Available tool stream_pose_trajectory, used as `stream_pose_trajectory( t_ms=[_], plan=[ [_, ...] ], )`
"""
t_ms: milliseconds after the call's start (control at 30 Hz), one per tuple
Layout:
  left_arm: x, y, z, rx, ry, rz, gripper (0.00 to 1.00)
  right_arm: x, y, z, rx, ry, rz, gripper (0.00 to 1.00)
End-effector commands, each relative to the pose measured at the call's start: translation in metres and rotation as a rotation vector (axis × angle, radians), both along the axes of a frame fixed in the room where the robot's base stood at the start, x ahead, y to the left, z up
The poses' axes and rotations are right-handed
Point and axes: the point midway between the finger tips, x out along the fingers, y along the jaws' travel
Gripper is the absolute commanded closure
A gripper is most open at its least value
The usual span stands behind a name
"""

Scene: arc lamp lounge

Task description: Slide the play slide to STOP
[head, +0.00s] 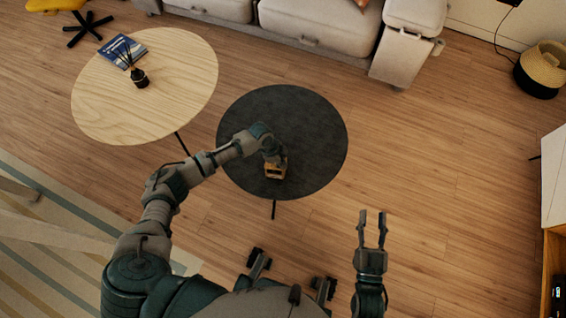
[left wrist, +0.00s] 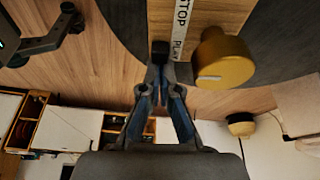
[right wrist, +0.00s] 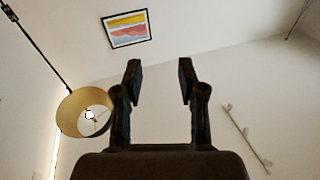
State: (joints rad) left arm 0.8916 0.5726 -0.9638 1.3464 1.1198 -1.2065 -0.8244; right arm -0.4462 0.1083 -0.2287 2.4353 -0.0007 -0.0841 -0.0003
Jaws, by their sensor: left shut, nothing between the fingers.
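A small wood-and-yellow box (head: 274,172) sits on the dark round table near its front edge. In the left wrist view, the box's wooden face (left wrist: 213,12) carries a white strip (left wrist: 181,28) reading STOP and PLAY. A black slide knob (left wrist: 160,48) stands beside the PLAY end of the strip. A large yellow dial (left wrist: 224,58) is to its right. My left gripper (left wrist: 166,70) is shut and empty, its fingertips right at the black knob; I cannot tell whether they touch. My right gripper (head: 372,214) is open and empty, away from the table; its fingers also show in the right wrist view (right wrist: 160,70).
The dark round table (head: 318,125) is otherwise bare. A light wooden round table (head: 180,75) with a book (head: 122,50) and a reed diffuser (head: 139,78) stands at the left. A sofa (head: 310,20) is behind. Open floor lies to the right.

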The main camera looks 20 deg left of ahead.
Motion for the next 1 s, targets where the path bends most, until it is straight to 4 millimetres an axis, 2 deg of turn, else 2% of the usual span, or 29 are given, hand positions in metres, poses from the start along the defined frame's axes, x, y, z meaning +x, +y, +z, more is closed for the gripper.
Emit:
stream_pose_trajectory(
  t_ms=[300,500,600,1000],
  plan=[
    [-0.001,0.001,0.000,0.000,0.000,0.001,1.00,0.002,0.000,0.000,-0.001,-0.001,-0.001,0.60],
    [-0.006,0.029,0.002,0.002,0.000,0.003,1.00,-0.001,-0.002,-0.011,-0.028,0.089,0.000,0.60],
    [-0.008,0.037,0.001,0.000,0.000,0.002,1.00,-0.001,-0.002,-0.016,-0.036,0.117,-0.001,0.60],
    [-0.008,0.039,0.002,0.001,0.001,0.001,1.00,-0.001,-0.002,-0.018,-0.037,0.121,0.000,0.60]
  ],
)
